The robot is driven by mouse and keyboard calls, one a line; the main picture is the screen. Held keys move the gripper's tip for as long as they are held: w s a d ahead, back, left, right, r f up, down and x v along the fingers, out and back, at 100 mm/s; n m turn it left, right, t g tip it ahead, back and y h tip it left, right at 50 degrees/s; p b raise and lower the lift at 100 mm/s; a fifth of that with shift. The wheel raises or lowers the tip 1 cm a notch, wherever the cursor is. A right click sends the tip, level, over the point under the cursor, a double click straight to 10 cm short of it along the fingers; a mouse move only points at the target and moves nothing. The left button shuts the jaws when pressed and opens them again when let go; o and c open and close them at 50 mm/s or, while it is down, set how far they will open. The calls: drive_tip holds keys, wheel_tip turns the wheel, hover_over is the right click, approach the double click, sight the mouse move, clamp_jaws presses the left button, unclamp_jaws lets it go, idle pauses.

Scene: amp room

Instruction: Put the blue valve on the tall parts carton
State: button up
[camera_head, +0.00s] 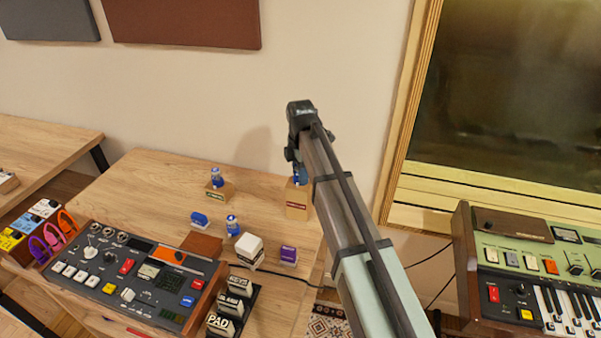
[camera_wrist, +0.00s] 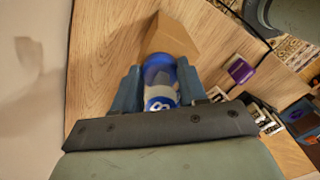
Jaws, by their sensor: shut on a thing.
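My gripper (camera_head: 297,170) is shut on the blue valve (camera_wrist: 160,78), a small blue-and-white cylinder between its two fingers in the wrist view. In the head view the arm and gripper hide most of this valve. The tall parts carton (camera_head: 297,206), a brown box, stands at the right back of the wooden table, just below my gripper. It also shows in the wrist view (camera_wrist: 172,36), beyond the valve. I cannot tell whether the valve touches the carton top.
A lower carton (camera_head: 220,193) carries another blue-and-white valve (camera_head: 216,177). A similar valve (camera_head: 232,226) stands nearer, beside a blue block (camera_head: 200,219). A white cube (camera_head: 249,247), a purple box (camera_head: 288,255) and a mixer (camera_head: 125,273) are in front. The wall is close behind.

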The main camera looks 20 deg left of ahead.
drive_tip(key=shift+f, duration=0.1)
drive_tip(key=o, duration=1.1)
drive_tip(key=shift+c, duration=0.2)
wheel_tip(320, 180, up, 12)
drive_tip(key=shift+r, duration=0.1)
